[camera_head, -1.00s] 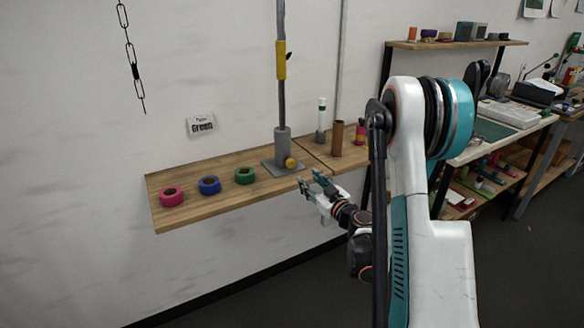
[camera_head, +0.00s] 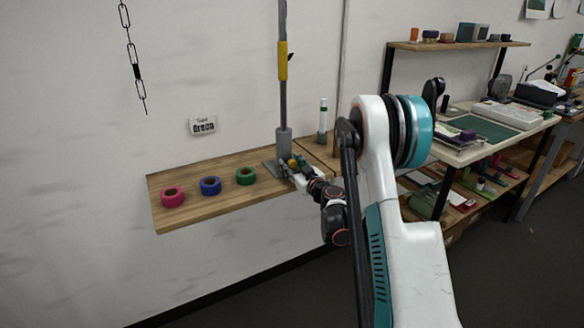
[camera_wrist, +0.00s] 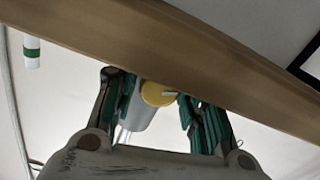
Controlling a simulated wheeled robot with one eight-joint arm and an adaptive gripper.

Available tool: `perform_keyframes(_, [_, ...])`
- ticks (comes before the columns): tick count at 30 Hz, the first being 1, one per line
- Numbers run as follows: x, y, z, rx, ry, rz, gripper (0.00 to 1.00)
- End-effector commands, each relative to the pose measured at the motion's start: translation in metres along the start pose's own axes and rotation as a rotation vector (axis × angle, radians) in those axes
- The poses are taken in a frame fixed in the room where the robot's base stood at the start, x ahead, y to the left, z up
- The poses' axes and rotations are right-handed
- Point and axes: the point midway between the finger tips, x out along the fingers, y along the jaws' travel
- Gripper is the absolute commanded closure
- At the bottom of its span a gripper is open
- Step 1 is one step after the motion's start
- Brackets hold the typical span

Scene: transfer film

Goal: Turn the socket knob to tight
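The yellow socket knob (camera_head: 292,162) is on the low side of the grey socket (camera_head: 283,142), which holds an upright grey pole (camera_head: 283,105) at the back of the wooden shelf. In the wrist view the round knob (camera_wrist: 155,93) has a short pale mark on its right side, and the grey socket (camera_wrist: 139,117) shows below it. My gripper (camera_head: 295,166) is at the knob. In the wrist view its green-padded fingers (camera_wrist: 156,101) stand apart on either side of the knob. A gap shows on the left; the right fingertip is close, and contact is unclear.
Pink (camera_head: 172,197), blue (camera_head: 210,186) and green (camera_head: 245,176) tape rolls lie on the shelf (camera_head: 190,215) to the left. A white tube with a green band (camera_head: 323,118) stands behind my arm.

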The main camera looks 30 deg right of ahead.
Motion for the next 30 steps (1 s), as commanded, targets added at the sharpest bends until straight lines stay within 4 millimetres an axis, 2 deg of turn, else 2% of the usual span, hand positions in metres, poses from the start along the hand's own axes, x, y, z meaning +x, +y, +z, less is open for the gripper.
perform_keyframes(7, [0.0005, 0.0000, -0.0004, 0.000, 0.000, 0.000, 0.61])
perform_keyframes(11, [0.0004, 0.0000, -0.0004, 0.000, 0.000, 0.000, 0.90])
perform_keyframes(12, [0.0004, -0.0001, -0.0004, 0.000, 0.000, 0.000, 0.94])
perform_keyframes(19, [0.0003, -0.0001, -0.0004, 0.042, 0.000, 0.000, 0.94])
perform_keyframes(30, [0.0003, -0.0006, -0.0004, 0.355, 0.000, 0.000, 0.94])
